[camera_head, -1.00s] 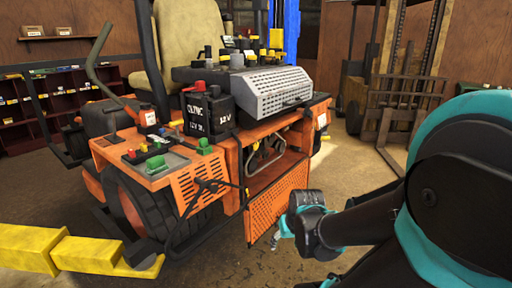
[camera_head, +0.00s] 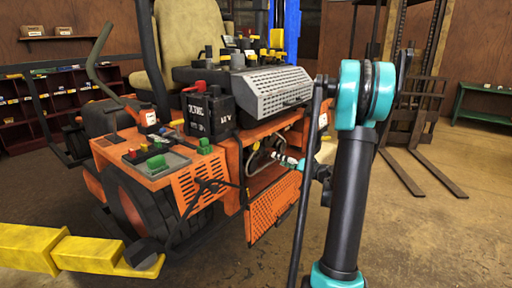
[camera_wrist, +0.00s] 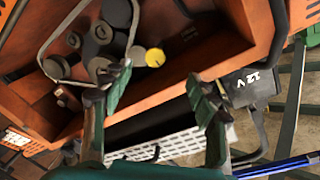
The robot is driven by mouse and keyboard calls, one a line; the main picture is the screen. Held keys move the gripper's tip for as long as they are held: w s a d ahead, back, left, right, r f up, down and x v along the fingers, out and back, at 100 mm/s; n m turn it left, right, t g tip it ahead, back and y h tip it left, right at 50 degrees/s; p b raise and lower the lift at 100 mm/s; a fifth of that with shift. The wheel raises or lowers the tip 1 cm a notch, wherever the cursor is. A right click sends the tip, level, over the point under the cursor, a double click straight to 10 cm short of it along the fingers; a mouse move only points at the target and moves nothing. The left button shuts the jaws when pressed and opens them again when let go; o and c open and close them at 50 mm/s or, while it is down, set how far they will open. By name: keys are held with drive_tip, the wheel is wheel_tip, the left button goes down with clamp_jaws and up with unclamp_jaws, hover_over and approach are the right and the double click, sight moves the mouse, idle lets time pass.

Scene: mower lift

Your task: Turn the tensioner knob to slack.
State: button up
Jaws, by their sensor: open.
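The orange mower (camera_head: 215,160) stands with its side bay open. In the wrist view, the bay holds dark round pulleys (camera_wrist: 117,12) and a grey looped band or rod (camera_wrist: 50,43). A round yellow-faced part (camera_wrist: 155,57) in the bay may be the tensioner knob; I cannot read a mark on it. My gripper (camera_wrist: 163,92) is open and empty, its two green fingers spread below the yellow part in the picture, with no contact visible. In the head view my gripper (camera_head: 283,160) is at the bay opening, small and partly hidden by my arm.
A perforated orange panel (camera_head: 272,208) hangs below the bay. A black 12V battery (camera_head: 208,113) and a perforated grey cover (camera_head: 270,92) sit above it. A yellow lift arm (camera_head: 85,254) is at lower left. A forklift (camera_head: 408,100) stands behind right.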

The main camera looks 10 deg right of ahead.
drive_tip(key=w+d, duration=0.1)
drive_tip(key=d, duration=0.1)
approach(257, 146)
drive_tip(key=shift+t, duration=0.4)
drive_tip(key=x, duration=1)
drive_tip(key=shift+a+f, duration=0.15)
drive_tip(key=shift+a, duration=0.15)
drive_tip(key=shift+c, duration=0.5)
clamp_jaws()
